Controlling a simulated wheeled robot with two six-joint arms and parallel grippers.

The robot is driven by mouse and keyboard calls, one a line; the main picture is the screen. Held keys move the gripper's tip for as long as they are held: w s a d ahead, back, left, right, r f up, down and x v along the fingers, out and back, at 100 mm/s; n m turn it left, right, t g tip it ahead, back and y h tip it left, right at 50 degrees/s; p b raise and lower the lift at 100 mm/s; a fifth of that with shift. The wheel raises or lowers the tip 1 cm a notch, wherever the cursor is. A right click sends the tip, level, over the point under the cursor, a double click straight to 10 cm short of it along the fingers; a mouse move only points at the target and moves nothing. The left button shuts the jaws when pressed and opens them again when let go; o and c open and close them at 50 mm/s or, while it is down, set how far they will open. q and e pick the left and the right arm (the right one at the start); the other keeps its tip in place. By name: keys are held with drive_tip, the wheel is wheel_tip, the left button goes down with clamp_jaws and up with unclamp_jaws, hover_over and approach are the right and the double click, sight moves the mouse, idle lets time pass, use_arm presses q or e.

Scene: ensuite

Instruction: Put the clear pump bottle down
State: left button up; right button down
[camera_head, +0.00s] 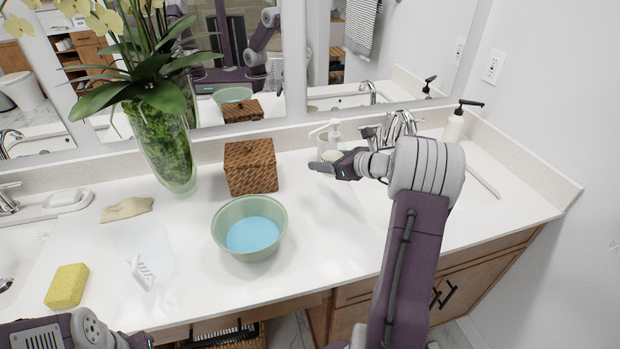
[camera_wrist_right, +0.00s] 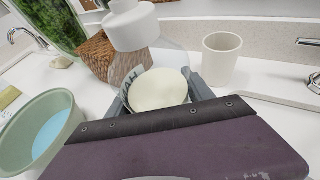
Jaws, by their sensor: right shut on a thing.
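The clear pump bottle (camera_head: 333,133) has a white pump head and cream-coloured contents. In the head view it stands roughly upright at the back of the white counter (camera_head: 325,225), partly hidden by my right gripper (camera_head: 335,165). In the right wrist view the bottle's white pump (camera_wrist_right: 132,25) and clear shoulder show between the jaws, with lettering on its side. My right gripper is shut on the bottle. Its base is hidden, so I cannot tell whether it touches the counter. My left gripper (camera_head: 140,338) is at the bottom left edge, mostly cut off.
A wicker box (camera_head: 251,167) and a green bowl (camera_head: 226,238) of blue liquid stand left of the bottle. A glass vase (camera_head: 163,150) is farther left. A white cup (camera_wrist_right: 222,60) stands near the bottle. A faucet (camera_head: 398,127) is at right. Counter before the gripper is clear.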

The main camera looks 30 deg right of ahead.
hover_over(308, 179)
wheel_tip(308, 179, down, 4)
drive_tip(key=shift+a+f, duration=0.1)
drive_tip(key=shift+f, duration=0.1)
wheel_tip(308, 179, down, 4)
drive_tip(key=shift+f+b, duration=0.1)
drive_tip(key=shift+b, duration=0.2)
drive_tip(key=shift+c, duration=2)
unclamp_jaws()
drive_tip(key=shift+f, duration=0.1)
